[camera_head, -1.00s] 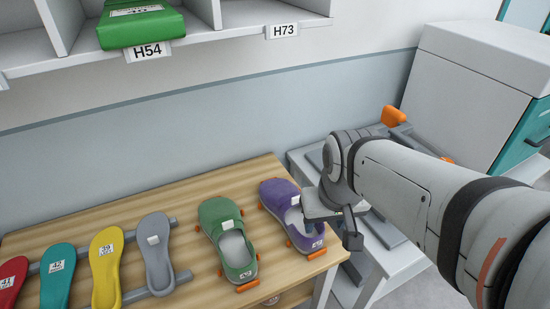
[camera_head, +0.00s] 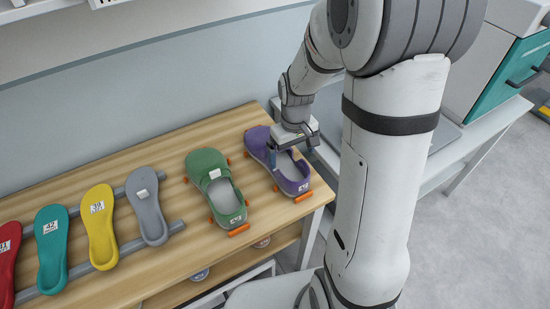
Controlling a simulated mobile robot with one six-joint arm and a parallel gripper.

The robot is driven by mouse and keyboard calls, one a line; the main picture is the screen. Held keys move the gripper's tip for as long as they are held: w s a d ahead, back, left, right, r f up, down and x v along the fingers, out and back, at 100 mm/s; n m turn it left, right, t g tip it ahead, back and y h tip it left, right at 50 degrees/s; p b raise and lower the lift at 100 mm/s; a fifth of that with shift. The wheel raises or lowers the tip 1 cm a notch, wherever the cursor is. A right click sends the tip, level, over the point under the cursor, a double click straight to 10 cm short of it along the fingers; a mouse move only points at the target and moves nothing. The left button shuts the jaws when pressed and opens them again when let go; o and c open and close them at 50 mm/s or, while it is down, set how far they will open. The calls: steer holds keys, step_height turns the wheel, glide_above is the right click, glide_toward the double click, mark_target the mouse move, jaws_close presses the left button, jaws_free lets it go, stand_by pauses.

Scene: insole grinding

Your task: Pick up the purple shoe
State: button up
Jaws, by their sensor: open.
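My gripper (camera_head: 290,160) is open and points down over the shoe's middle. One fingertip shows at the shoe's left side and the other near its right side. Part of the shoe is hidden behind the gripper. I cannot tell whether the fingers touch it.
A green shoe (camera_head: 206,163) lies just left of the purple one. Grey, yellow, teal and red insoles (camera_head: 100,225) lie on grey rails further left. A grey-white bench and a white machine with a teal front (camera_head: 512,72) stand to the right.

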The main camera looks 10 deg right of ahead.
mark_target(288, 174)
steer(key=shift+w+a+f, duration=0.15)
steer(key=shift+a+f, duration=0.05)
steer(key=shift+f, duration=1.15)
steer(key=shift+w+a+f, duration=0.1)
steer(key=shift+a+f, duration=0.1)
steer(key=shift+f, duration=1.1)
steer(key=shift+c, duration=0.6)
steer(key=c, duration=1.6)
